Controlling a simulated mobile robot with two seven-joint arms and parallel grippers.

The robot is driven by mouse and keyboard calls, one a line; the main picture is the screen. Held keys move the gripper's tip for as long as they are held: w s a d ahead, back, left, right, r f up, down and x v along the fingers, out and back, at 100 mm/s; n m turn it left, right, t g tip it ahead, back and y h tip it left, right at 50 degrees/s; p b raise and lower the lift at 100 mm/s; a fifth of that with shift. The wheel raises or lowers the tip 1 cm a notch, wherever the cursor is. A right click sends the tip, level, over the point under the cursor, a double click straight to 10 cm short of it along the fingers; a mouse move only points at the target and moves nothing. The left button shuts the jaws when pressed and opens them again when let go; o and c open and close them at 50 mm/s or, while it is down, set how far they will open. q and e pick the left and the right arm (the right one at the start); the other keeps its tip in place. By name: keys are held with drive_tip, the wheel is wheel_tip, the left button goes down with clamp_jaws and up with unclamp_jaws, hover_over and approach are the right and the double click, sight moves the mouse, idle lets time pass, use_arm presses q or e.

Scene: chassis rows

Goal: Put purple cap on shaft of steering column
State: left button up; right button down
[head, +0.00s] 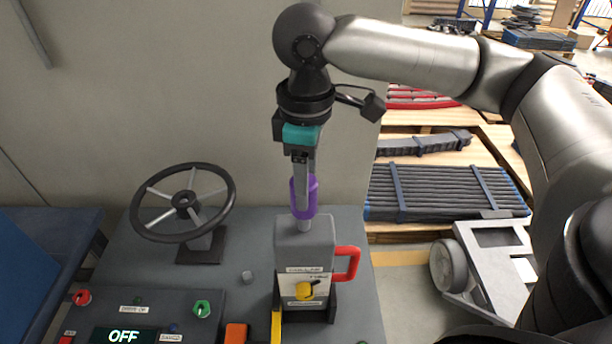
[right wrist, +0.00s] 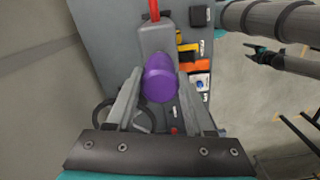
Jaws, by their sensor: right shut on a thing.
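The purple cap (head: 304,188) is held between the fingers of my right gripper (head: 303,208). It also shows between those fingers in the right wrist view (right wrist: 160,78). The cap is upright, right at the top of the grey spout (head: 304,226) of a grey canister (head: 305,248); I cannot tell whether they touch. The steering column (head: 201,243) stands to the left on a dark square foot, with a black steering wheel (head: 183,203) on top. Its hub is clear of the cap. A dark gripper, apparently my left one (right wrist: 262,57), shows small in the wrist view; its jaws are unclear.
A control panel with red (head: 82,297) and green (head: 201,309) knobs and an OFF display (head: 124,336) lies in front. A wall rises behind; pallets (head: 440,190) stand at right.

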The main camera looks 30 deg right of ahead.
drive_tip(key=shift+f+b, duration=0.5)
drive_tip(key=shift+f, duration=1.8)
drive_tip(key=shift+c, duration=1)
unclamp_jaws()
wheel_tip(320, 180, up, 15)
drive_tip(key=p, duration=0.1)
drive_tip(key=shift+p, duration=0.35)
